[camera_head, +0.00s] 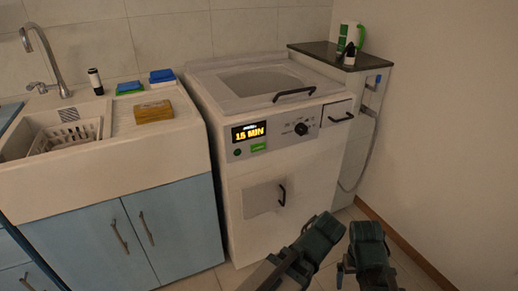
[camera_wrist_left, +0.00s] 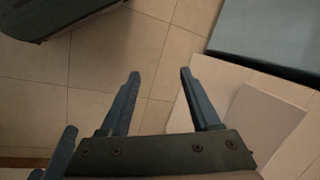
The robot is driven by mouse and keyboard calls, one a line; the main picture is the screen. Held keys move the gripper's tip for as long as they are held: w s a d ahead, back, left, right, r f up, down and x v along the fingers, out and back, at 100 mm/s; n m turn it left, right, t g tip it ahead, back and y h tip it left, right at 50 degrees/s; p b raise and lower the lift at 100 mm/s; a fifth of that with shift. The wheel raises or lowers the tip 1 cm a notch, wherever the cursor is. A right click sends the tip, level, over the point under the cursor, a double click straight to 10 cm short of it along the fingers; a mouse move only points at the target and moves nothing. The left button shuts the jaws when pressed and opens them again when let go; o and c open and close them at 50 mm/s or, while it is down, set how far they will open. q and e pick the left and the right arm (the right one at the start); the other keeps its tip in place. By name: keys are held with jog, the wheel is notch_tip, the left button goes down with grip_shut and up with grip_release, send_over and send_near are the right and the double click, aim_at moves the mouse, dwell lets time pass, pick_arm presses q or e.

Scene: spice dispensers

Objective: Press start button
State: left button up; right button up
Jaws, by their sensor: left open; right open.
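A white washing machine (camera_head: 235,193) stands in the middle of the head view. Its front panel has a lit display (camera_head: 249,131) reading "15 MIN". Below the display are a small round dark green button (camera_head: 237,152) and a bright green rectangle (camera_head: 258,147); the lettering is too small to read. A black knob (camera_head: 301,129) sits to their right. My right gripper (camera_head: 370,266) is low in front of the machine's right side, apart from the panel. My left gripper (camera_wrist_left: 160,74) is open and empty above the tiled floor; its arm shows beside the right one.
A dark-topped stand (camera_head: 333,57) holding a green-and-white bottle (camera_head: 350,38) is behind right. A black handle (camera_head: 282,195) juts from the machine's lower front.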

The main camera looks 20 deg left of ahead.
pick_arm(q)
grip_shut()
dwell(1.4)
